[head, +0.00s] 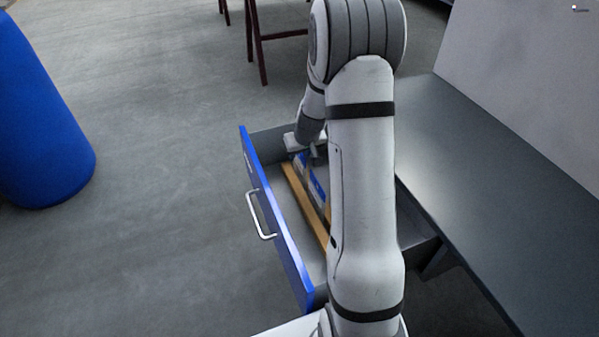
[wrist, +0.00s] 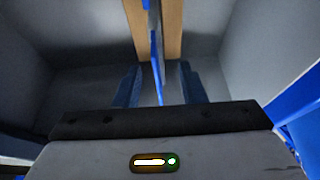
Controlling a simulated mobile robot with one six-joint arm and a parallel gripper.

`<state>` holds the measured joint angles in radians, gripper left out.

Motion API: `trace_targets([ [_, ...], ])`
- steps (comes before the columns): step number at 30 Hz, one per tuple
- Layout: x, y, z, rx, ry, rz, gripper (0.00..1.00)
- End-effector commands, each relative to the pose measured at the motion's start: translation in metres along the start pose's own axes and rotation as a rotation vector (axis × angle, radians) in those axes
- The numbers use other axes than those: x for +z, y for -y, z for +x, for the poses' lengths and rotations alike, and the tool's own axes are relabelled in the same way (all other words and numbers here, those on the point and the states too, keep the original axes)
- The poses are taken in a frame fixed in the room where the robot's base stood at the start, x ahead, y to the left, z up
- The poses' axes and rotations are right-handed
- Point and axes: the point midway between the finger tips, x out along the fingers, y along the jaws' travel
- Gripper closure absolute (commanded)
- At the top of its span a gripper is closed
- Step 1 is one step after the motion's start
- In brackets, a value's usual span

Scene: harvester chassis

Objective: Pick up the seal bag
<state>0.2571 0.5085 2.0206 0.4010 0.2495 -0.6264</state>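The seal bag, seen as a thin blue and white packet (head: 319,187), stands on edge in the open drawer (head: 282,225), beside a wooden strip; my arm hides part of it. In the wrist view the bag (wrist: 157,55) is a narrow blue edge running between the two fingers. My gripper (head: 311,158) is down inside the drawer at the bag's far end. In the wrist view my gripper (wrist: 160,84) is open, with a finger on either side of the bag and a visible gap to each.
Wooden strips (wrist: 173,28) lie along both sides of the bag. The drawer's blue front has a pale handle (head: 260,216). A dark worktop (head: 470,165) is at the right. A blue barrel (head: 40,120) stands at the left, with clear floor between it and the drawer.

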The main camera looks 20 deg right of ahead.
Motion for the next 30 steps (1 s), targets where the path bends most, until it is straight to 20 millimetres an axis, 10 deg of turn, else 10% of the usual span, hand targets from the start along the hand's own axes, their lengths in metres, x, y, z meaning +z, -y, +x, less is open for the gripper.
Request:
trace_targets([
  [7,0.002,-0.003,0.04,-0.001,0.002,0.001,0.63],
  [15,0.001,-0.003,0.042,0.0,0.001,0.001,0.63],
  [30,0.001,-0.003,0.042,0.0,0.001,0.002,1.0],
])
